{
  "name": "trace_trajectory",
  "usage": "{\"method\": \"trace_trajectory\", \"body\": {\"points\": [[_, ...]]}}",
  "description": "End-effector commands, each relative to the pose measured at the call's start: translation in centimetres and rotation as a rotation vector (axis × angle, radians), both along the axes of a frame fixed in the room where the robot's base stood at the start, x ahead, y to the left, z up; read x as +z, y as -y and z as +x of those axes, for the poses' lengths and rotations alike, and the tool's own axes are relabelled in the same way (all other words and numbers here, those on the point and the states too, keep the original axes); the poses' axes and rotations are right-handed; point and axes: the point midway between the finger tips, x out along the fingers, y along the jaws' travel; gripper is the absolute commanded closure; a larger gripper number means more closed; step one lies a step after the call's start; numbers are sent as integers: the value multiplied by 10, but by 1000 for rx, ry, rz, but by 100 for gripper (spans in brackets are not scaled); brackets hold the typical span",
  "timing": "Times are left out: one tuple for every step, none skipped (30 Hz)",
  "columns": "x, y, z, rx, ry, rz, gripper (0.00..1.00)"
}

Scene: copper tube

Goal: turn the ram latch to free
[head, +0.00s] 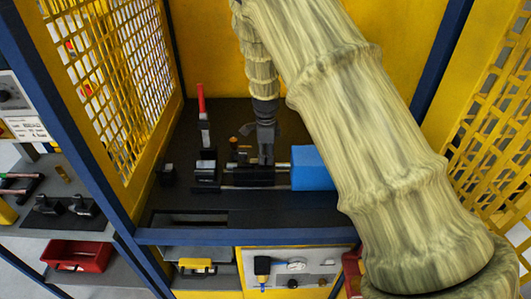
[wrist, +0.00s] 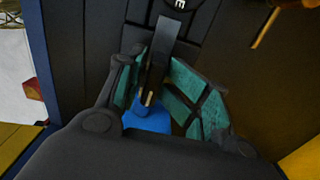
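My gripper (head: 266,150) points down over the dark fixture (head: 246,175) on the bench in the head view. In the wrist view, its two dark fingers with teal inner faces stand apart, one on each side of a narrow dark bar (wrist: 158,60). The bar has a small copper-coloured spot at its near end. I cannot tell whether either finger touches it. A blue block (head: 312,168) lies right of the gripper; blue also shows below the bar in the wrist view (wrist: 150,120). I cannot pick out the ram latch for certain; the gripper hides part of the fixture.
An upright red-handled lever (head: 201,100) stands left of my gripper. Yellow mesh panels (head: 110,85) and blue posts close in the bench (head: 270,210). A gauge panel (head: 293,268) is below the front edge. A red bin (head: 78,255) sits at the lower left.

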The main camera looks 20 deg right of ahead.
Motion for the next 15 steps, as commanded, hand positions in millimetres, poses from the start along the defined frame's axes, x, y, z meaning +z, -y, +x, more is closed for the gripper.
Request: {"method": "trace_trajectory", "body": {"points": [[1,0,-1,0,1,0,64],[1,0,-1,0,1,0,64],[1,0,0,0,0,0,64],[0,0,1,0,-1,0,64],[0,0,2,0,-1,-1,66],[-1,0,2,0,-2,0,74],[-1,0,3,0,-3,0,79],[-2,0,3,0,-3,0,84],[-2,0,3,0,-4,0,92],[-3,0,3,0,-5,-1,97],[-3,0,3,0,-6,0,100],[-3,0,3,0,-6,0,100],[-3,0,3,0,-5,-1,100],[-3,0,3,0,-5,-1,100],[-3,0,3,0,-4,-1,100]]}}
